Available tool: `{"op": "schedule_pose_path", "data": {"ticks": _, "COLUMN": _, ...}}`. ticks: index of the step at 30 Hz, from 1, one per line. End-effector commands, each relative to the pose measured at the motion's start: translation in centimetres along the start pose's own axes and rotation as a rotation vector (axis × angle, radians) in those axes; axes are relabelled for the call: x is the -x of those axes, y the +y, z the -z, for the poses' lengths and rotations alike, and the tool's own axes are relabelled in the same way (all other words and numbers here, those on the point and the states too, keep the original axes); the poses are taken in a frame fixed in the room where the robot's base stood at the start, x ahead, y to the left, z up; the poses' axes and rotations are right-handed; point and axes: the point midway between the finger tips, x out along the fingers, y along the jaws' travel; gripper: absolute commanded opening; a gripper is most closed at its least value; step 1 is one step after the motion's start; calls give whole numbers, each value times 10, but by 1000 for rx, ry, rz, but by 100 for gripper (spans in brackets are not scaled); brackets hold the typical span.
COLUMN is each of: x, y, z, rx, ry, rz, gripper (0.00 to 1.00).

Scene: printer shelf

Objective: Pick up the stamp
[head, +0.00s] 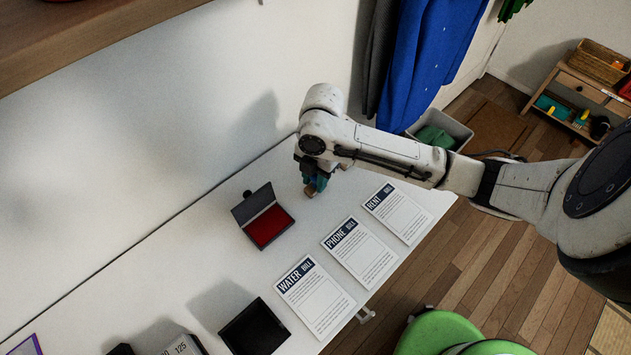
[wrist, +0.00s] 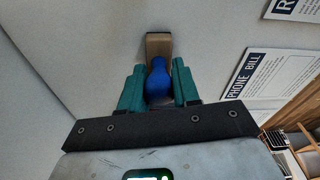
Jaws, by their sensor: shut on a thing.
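The stamp has a blue rounded handle (wrist: 159,80) and a brown base, seen in the wrist view between my gripper's teal fingers. My gripper (wrist: 158,88) is shut on the blue handle. In the head view my gripper (head: 316,178) is at the far part of the white table, beyond the ink pad, and mostly hides the stamp. A bit of the brown base (head: 310,191) shows below the fingers. I cannot tell whether the base touches the table.
An open red ink pad (head: 268,226) lies nearer on the white table. The water bill (head: 315,300), phone bill (head: 358,253) and rent bill (head: 398,213) lie along the right edge. A black object (head: 254,328) is at the front. A wall borders the left; blue clothing (head: 425,50) hangs beyond.

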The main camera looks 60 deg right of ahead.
Motion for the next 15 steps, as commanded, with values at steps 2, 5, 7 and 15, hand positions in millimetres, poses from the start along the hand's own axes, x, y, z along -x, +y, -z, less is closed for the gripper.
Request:
{"op": "schedule_pose_path", "data": {"ticks": 2, "x": 0, "y": 0, "z": 0, "rx": 0, "ry": 0, "rz": 0, "gripper": 1}}
{"op": "schedule_pose_path", "data": {"ticks": 5, "x": 1, "y": 0, "z": 0, "rx": 0, "ry": 0, "rz": -1, "gripper": 1}}
{"op": "schedule_pose_path", "data": {"ticks": 7, "x": 3, "y": 0, "z": 0, "rx": 1, "ry": 0, "rz": -1, "gripper": 1}}
{"op": "schedule_pose_path", "data": {"ticks": 15, "x": 33, "y": -1, "z": 4, "rx": 4, "ry": -2, "rz": -6, "gripper": 1}}
